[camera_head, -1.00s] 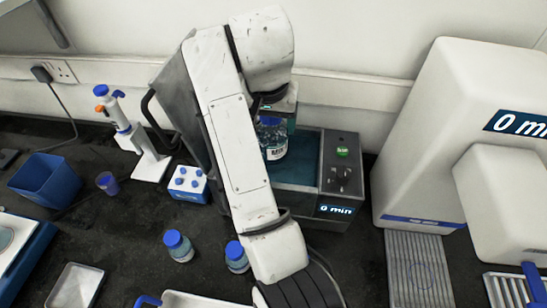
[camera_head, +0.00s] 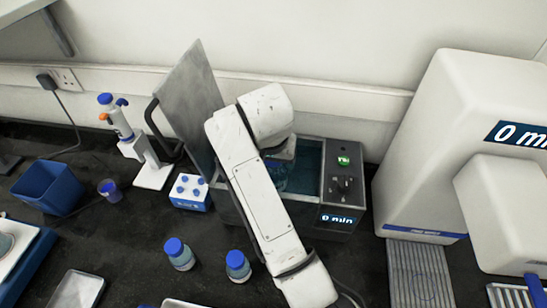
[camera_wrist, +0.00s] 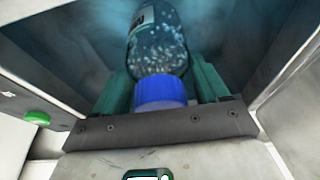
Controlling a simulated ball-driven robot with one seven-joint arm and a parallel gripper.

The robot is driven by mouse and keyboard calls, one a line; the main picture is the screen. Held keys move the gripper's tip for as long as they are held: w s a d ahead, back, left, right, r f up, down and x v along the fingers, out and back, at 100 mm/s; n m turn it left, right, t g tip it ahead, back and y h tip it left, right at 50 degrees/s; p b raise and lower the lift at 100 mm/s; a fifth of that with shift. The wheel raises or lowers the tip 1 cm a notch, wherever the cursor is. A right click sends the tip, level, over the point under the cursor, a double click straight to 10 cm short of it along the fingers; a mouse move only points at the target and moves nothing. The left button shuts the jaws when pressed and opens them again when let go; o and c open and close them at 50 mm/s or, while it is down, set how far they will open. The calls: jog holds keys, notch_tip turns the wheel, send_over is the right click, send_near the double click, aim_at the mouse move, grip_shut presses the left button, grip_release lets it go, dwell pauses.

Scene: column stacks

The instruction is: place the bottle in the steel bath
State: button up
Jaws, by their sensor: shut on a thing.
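The bottle (camera_wrist: 158,48) is clear with a blue cap and a label, and it shows in the wrist view between the green fingers of my gripper (camera_wrist: 160,88). My gripper is shut on it near the cap. The steel bath (camera_head: 312,160) is an open tank with teal water inside and a raised lid at its left. The bottle is down inside the bath's walls. In the head view my arm hides most of it, with a part (camera_head: 280,172) showing. I cannot tell whether its base touches the bath floor.
Two blue-capped bottles (camera_head: 178,254) (camera_head: 237,266) stand in front of the bath. A small vial rack (camera_head: 190,193), a pipette stand (camera_head: 152,175) and a blue bin (camera_head: 48,188) are at left. A large white machine (camera_head: 430,140) stands at right. The upright lid (camera_head: 190,100) is close to my arm.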

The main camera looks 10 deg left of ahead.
jog(key=o, duration=1.4)
jog(key=shift+f, duration=0.1)
jog(key=v, duration=0.7)
jog(key=shift+s+a+r, duration=0.1)
jog(key=shift+r, duration=0.8)
jog(key=shift+v, duration=1.7)
jog(key=shift+s, duration=0.15)
